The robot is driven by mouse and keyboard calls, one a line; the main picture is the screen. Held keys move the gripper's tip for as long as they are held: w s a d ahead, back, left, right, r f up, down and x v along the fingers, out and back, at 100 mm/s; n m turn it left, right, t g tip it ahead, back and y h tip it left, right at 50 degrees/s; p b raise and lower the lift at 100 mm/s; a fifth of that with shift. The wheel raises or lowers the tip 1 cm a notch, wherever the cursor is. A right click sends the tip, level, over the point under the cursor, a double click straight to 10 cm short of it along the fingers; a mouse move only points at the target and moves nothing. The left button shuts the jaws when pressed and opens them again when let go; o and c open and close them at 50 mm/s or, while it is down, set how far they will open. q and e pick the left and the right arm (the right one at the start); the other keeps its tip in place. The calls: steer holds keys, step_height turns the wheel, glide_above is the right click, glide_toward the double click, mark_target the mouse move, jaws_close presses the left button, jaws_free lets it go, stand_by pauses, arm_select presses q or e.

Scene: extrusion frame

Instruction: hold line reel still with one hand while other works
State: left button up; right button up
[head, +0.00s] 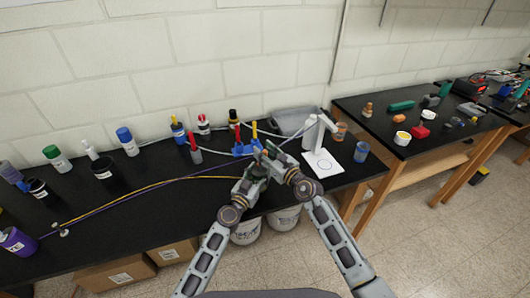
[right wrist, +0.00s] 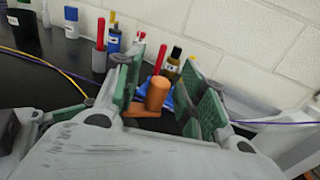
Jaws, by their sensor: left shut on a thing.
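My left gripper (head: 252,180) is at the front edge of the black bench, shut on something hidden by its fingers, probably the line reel. My right gripper (head: 276,156) is just above and right of it, close to touching. In the right wrist view, its green-padded fingers (right wrist: 168,100) stand apart. An orange-brown cylinder on a flat orange arm (right wrist: 156,94) shows between them, possibly the reel's crank; clear gaps show beside it. A purple line (head: 140,191) runs from the bench's left side toward the grippers, and on to a white stand (head: 316,134).
A blue rack (head: 242,149) with red and yellow tools is just behind the grippers. Bottles and dark cups line the bench's left and back. A grey bin (head: 293,120), white sheet (head: 323,164) and blue jar (head: 361,151) are to the right. The bench's front middle (head: 160,220) is clear.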

jaws_close()
steer(key=shift+a+r, duration=0.1)
steer(key=shift+a, duration=0.05)
stand_by(0.4)
steer(key=shift+a+r+n+g+y, duration=0.1)
steer(key=shift+a+n+g+y, duration=0.2)
steer(key=shift+n+y, duration=0.15)
steer(key=shift+y, duration=0.35)
steer(key=shift+w+f+n+g+y, duration=0.15)
steer(key=shift+f+n+g+y, duration=0.1)
steer(key=shift+n+g+y, duration=0.45)
steer(key=shift+w+f+n+g+y, duration=0.1)
steer(key=shift+f+n+g+y, duration=0.25)
steer(key=shift+n+g, duration=0.5)
steer(key=shift+w+a+r+n+g+y, duration=0.15)
steer(key=shift+n+g+y, duration=0.3)
steer(key=shift+g, duration=0.35)
steer(key=shift+w+a+n+g+y, duration=0.1)
steer(key=shift+n+g+y, duration=0.3)
steer(key=shift+g, duration=0.35)
steer(key=shift+a+n+g+y, duration=0.25)
steer(key=shift+n+g+y, duration=0.55)
steer(key=shift+g, duration=0.4)
